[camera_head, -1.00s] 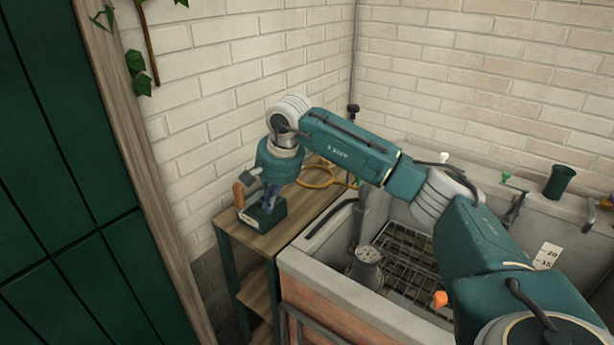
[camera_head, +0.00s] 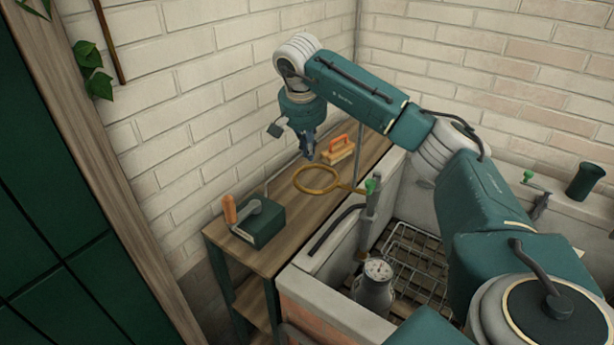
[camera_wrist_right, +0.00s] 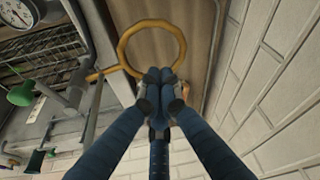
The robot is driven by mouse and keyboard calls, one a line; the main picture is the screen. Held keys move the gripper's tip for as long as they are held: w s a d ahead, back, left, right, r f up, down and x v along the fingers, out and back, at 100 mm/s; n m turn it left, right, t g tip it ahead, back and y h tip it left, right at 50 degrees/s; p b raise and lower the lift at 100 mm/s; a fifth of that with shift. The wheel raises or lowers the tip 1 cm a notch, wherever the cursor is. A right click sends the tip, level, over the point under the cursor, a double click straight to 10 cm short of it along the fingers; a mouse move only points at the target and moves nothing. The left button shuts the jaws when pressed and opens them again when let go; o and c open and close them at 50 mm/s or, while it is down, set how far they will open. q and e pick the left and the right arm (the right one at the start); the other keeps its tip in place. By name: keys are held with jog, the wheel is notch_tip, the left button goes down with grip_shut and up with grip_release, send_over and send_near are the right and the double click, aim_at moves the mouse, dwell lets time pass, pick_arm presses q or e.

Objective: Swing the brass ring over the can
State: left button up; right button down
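The brass ring (camera_head: 316,193) lies out flat over the wooden shelf top, left of the basin. Its arm runs to a post with a green knob (camera_head: 371,186). The grey metal can (camera_head: 372,294) with a dial on top stands in the basin, apart from the ring. My right gripper (camera_head: 308,156) points down just behind the ring. In the right wrist view the ring (camera_wrist_right: 150,23) shows just beyond the closed fingertips (camera_wrist_right: 160,76), and I cannot tell whether they touch it. The fingers hold nothing visible. My left gripper is not in view.
A green box with an orange handle (camera_head: 262,224) stands on the shelf's near end. An orange-handled brush (camera_head: 338,151) lies behind the ring. A wire rack (camera_head: 420,255) lines the basin. The brick wall (camera_head: 200,110) is close behind the shelf.

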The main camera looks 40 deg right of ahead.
jog(key=p+x, duration=0.2)
jog(key=x, duration=0.8)
jog(key=shift+s+a+r+p, duration=0.1)
jog(key=shift+s+a+p, duration=0.3)
jog(key=shift+a+p, duration=0.2)
jog(key=shift+s+a+r+p, duration=0.15)
jog(key=shift+s+a+p, duration=0.25)
jog(key=shift+a+p, duration=0.2)
jog(key=shift+s+a, duration=0.25)
jog(key=shift+a, duration=0.05)
jog(key=shift+s+a, duration=0.1)
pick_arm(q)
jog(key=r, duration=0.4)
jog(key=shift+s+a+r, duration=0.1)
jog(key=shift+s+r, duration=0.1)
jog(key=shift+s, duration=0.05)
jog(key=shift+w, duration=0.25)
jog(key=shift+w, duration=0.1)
